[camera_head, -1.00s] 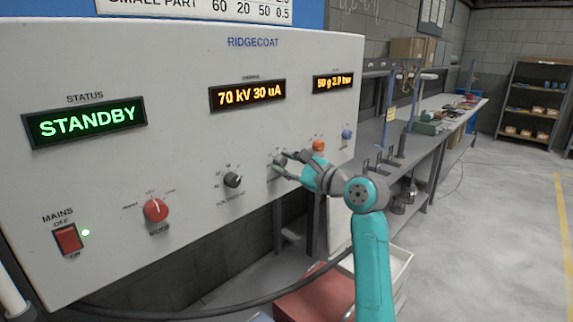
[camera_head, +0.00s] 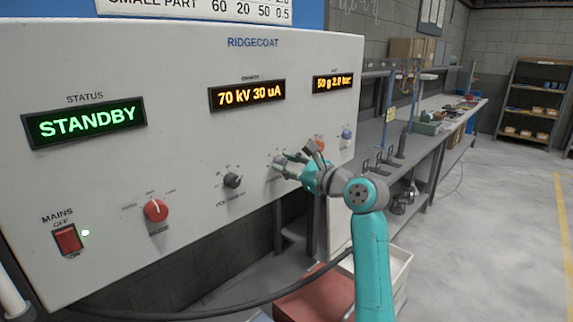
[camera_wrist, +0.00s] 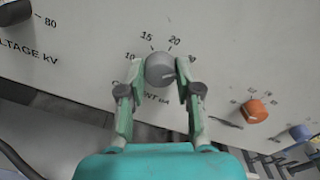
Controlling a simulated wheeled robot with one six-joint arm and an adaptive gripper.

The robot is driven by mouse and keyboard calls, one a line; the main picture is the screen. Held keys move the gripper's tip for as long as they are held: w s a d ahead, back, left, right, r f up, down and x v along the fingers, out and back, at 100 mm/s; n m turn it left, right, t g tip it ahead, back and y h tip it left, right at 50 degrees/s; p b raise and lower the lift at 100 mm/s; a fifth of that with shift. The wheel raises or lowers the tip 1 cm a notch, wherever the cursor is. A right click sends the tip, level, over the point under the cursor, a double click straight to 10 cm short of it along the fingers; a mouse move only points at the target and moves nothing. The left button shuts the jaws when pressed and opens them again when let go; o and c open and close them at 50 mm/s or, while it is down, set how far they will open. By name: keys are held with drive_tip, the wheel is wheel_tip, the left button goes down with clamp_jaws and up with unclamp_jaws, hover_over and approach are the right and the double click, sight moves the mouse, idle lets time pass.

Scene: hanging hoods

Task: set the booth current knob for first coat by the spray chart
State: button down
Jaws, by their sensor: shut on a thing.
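The current knob (camera_wrist: 158,66) is a round grey knob in the wrist view, ringed by marks 10, 15 and 20, with another at right partly covered. A pale pointer line on it seems to face right, towards that covered mark. My gripper (camera_wrist: 160,75) has its two green fingers shut on the knob's sides. In the head view my gripper (camera_head: 283,168) is at the panel and partly covers the knob. The charging display (camera_head: 247,95) reads 70 kV 30 uA.
On the panel (camera_head: 190,60), a black voltage knob (camera_head: 232,180) and red mode knob (camera_head: 156,210) sit left of my gripper. An orange knob (camera_wrist: 256,110) and blue knob (camera_wrist: 300,132) are close on the right. The status display (camera_head: 85,124) reads STANDBY. A bench stands beyond.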

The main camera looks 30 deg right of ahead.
drive_tip(key=c, duration=0.8)
unclamp_jaws()
drive_tip(key=v, duration=1.2)
drive_tip(key=shift+f, duration=0.1)
